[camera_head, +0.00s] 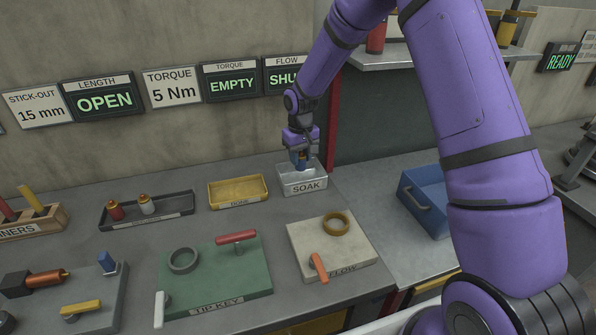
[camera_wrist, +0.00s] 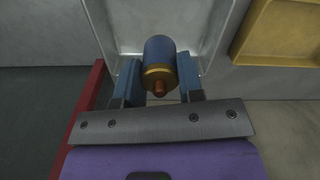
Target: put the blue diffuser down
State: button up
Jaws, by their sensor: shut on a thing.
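The blue diffuser (camera_wrist: 159,52) has a brass band and a copper tip that points towards my wrist in the wrist view. My gripper (camera_wrist: 158,80) is shut on it, with one blue finger pad on each side. In the head view my gripper (camera_head: 301,150) points down into the grey SOAK tray (camera_head: 304,188), and the diffuser (camera_head: 301,163) is between its fingers at the tray. The tray's inside (camera_wrist: 205,22) lies around the diffuser in the wrist view. I cannot tell whether the diffuser touches the tray floor.
A yellow DONE tray (camera_head: 238,191) stands left of the SOAK tray. A dark tray (camera_head: 146,209) with a red and a white piece is further left. A green TIP KEY board (camera_head: 217,277) and a pale FLOW board (camera_head: 330,250) lie in front. A red post (camera_head: 333,120) stands close behind.

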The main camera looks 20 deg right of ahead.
aim_at(301, 169)
jog(key=shift+f, duration=2.35)
jog(key=shift+f, duration=0.15)
jog(key=o, duration=1)
jog(key=shift+d, duration=0.1)
